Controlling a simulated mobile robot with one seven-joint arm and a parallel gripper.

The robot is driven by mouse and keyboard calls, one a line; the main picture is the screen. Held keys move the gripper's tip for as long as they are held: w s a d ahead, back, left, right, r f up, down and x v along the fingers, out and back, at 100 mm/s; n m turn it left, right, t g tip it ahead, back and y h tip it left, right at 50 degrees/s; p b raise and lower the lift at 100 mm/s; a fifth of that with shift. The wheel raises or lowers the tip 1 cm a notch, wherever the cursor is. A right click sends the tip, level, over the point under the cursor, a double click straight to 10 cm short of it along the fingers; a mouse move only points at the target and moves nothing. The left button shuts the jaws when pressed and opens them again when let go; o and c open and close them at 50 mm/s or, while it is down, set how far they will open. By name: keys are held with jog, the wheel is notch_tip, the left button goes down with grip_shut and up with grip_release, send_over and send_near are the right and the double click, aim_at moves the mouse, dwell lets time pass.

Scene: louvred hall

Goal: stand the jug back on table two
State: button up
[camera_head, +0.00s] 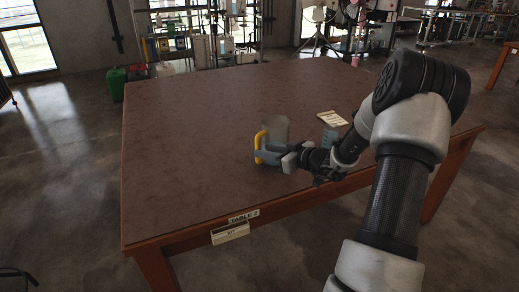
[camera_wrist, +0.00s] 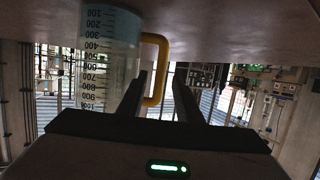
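The jug (camera_head: 275,129) is a clear measuring jug with dark graduations and a yellow handle (camera_head: 259,148). It stands upright on the brown top of table two (camera_head: 190,150), near the front edge. In the wrist view, which is upside down, the jug (camera_wrist: 108,60) is at the left with its base at the table. My gripper (camera_head: 268,157) is at the handle side, low over the table. In the wrist view my gripper (camera_wrist: 160,88) has its two fingers apart, with the handle (camera_wrist: 161,70) between them and a gap beside the right finger.
A white card (camera_head: 332,118) and a blue-grey object (camera_head: 333,136), partly hidden by my arm, are right of the jug. A "TABLE 2" label (camera_head: 243,216) and a small box (camera_head: 230,233) are at the front edge. The table's left and back are clear.

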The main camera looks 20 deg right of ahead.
jog(key=v, duration=0.7)
jog(key=shift+s+d+r, duration=0.15)
jog(key=shift+s+d, duration=0.05)
jog(key=shift+s, duration=0.1)
